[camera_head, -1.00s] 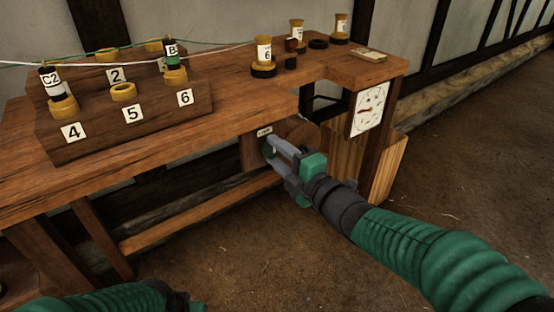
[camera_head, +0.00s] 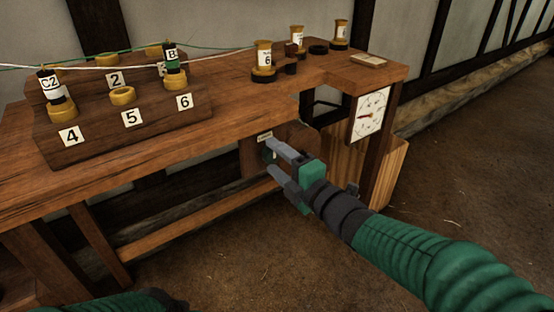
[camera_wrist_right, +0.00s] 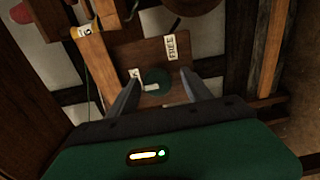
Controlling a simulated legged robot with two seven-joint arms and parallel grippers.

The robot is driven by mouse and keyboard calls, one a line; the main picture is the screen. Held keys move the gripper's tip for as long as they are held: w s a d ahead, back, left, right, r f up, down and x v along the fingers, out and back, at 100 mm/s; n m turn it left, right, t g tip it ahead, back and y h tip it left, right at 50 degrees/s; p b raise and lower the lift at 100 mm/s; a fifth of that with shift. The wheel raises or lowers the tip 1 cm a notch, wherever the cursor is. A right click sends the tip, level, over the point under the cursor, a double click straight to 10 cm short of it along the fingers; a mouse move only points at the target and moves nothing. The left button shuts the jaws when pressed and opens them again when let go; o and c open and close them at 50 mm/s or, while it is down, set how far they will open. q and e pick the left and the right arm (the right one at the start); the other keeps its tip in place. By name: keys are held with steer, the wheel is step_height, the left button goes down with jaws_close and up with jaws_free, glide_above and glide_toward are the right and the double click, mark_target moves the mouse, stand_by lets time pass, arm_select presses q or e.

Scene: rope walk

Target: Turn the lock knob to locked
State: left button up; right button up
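The lock knob is a green disc with a pale mark on it in the right wrist view (camera_wrist_right: 157,77), on a wooden panel (camera_wrist_right: 135,52) under the bench. A tag reading FREE (camera_wrist_right: 171,47) sits beside it. A second small tag (camera_wrist_right: 135,74) is partly hidden and I cannot read it. In the head view the knob (camera_head: 268,155) is a small dark green patch at my fingertips. My right gripper (camera_head: 274,158) has its fingers apart, one on each side of the knob; I cannot tell whether they touch it. Only part of my left arm shows at the lower left.
The wooden bench (camera_head: 225,118) carries a stepped rack (camera_head: 95,147) with numbered places, and bobbins (camera_head: 264,62) at the back. Green and white lines cross above it. A dial (camera_head: 371,113) hangs at the right end. The floor to the right is bare.

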steer(key=shift+d+r, duration=0.1)
steer(key=v, duration=1.6)
steer(key=shift+s, duration=0.35)
steer(key=shift+d, duration=0.2)
